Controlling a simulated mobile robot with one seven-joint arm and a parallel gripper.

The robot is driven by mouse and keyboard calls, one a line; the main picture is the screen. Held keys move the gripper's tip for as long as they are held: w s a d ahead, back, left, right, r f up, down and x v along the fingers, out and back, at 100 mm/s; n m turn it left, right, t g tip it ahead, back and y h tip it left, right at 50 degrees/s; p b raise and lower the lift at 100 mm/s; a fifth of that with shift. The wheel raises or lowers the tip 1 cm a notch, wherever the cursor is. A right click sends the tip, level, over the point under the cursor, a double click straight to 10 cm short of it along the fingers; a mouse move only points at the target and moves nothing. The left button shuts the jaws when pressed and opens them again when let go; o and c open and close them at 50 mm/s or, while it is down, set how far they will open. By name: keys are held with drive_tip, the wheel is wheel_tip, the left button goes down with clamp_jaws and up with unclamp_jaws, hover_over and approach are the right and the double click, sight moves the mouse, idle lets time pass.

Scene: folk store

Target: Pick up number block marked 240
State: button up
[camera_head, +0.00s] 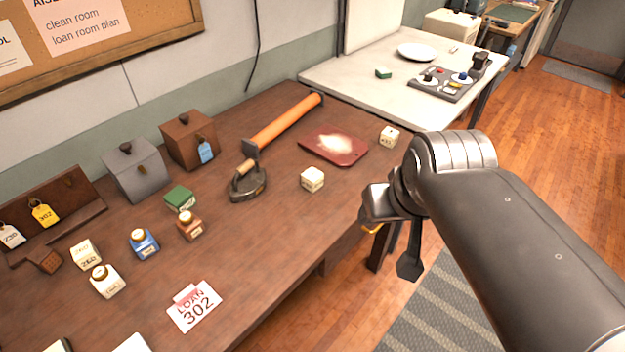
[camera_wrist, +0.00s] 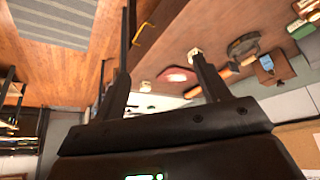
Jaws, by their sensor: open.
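A cream number block (camera_head: 86,254) lies at the left of the brown table, with figures that look like 260 on top and 240 on its front, too small to be sure. A second cream block (camera_head: 312,179) sits mid-table with no readable number. A third (camera_head: 389,137) stands near the right edge, its number unclear. My gripper (camera_wrist: 162,38) is open and empty, beyond the table's front edge in the head view, apart from all blocks. In the wrist view a cream block (camera_wrist: 195,53) shows near the right fingertip, farther off.
A white table (camera_head: 400,85) adjoins behind.

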drive_tip(key=w+a+r+n+g, duration=0.1)
drive_tip(key=w+a+n, duration=0.1)
drive_tip(key=w, duration=0.7)
drive_tip(key=n+g, duration=0.4)
drive_tip(key=n, duration=0.2)
hover_over(313, 173)
wheel_tip(313, 173, down, 13)
drive_tip(key=f, duration=0.4)
drive_tip(key=shift+a+f, duration=0.2)
drive_tip(key=shift+f, duration=0.1)
drive_tip(key=shift+s+d+f, duration=0.1)
drive_tip(key=shift+f, duration=1.45)
drive_tip(key=shift+s+d+f, duration=0.1)
drive_tip(key=shift+f, duration=1.45)
drive_tip(key=shift+w, duration=0.1)
drive_tip(key=c, duration=1.1)
